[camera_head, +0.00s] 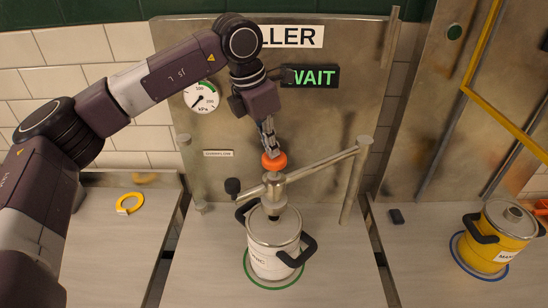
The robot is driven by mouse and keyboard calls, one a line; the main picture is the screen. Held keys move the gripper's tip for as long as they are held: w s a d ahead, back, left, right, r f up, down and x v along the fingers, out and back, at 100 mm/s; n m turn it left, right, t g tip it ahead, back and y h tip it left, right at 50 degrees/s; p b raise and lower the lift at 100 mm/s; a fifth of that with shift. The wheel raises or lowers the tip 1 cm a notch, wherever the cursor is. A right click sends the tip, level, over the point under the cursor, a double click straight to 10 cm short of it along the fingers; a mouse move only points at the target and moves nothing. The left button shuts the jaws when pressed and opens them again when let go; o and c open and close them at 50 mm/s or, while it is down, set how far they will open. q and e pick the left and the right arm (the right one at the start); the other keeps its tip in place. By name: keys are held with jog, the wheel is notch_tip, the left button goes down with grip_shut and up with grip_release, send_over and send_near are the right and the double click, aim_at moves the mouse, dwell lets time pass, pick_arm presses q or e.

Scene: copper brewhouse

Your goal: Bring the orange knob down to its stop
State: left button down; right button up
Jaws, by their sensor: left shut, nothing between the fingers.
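The orange knob (274,161) sits on top of a metal filler head (275,187) in the middle of the view. My left gripper (269,148) comes down from above, shut and empty, with its fingertips at the top of the knob. They look to touch it, but a small gap cannot be ruled out. A white lidded pot (273,258) with black handles stands under the filler head, inside a green ring (258,284) on the bench. A lit sign (310,77) reads WAIT in green. My right gripper is not in view.
A metal bar (325,162) slants from the filler head to a post (356,180) on the right. A pressure gauge (201,97) is on the back panel. A yellow pot (489,237) stands on the right bench, a yellow ring (129,204) lies on the left bench.

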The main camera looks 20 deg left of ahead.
pick_arm(q)
notch_tip(320, 180, down, 4)
jog(key=shift+r+b, duration=0.2)
jog(key=shift+b, duration=1.05)
jog(key=shift+r+p, duration=0.4)
jog(key=shift+s+a+r+b, duration=0.25)
jog(key=shift+s+a+r, duration=0.05)
jog(key=shift+s+a, duration=0.25)
jog(key=shift+s+a+r+b, duration=0.25)
jog(key=shift+s+a, duration=0.25)
jog(key=shift+s, duration=0.05)
jog(key=shift+a, duration=0.1)
jog(key=shift+r, duration=0.2)
jog(key=v, duration=1.1)
jog(key=shift+s+r, duration=0.2)
jog(key=shift+r, duration=0.1)
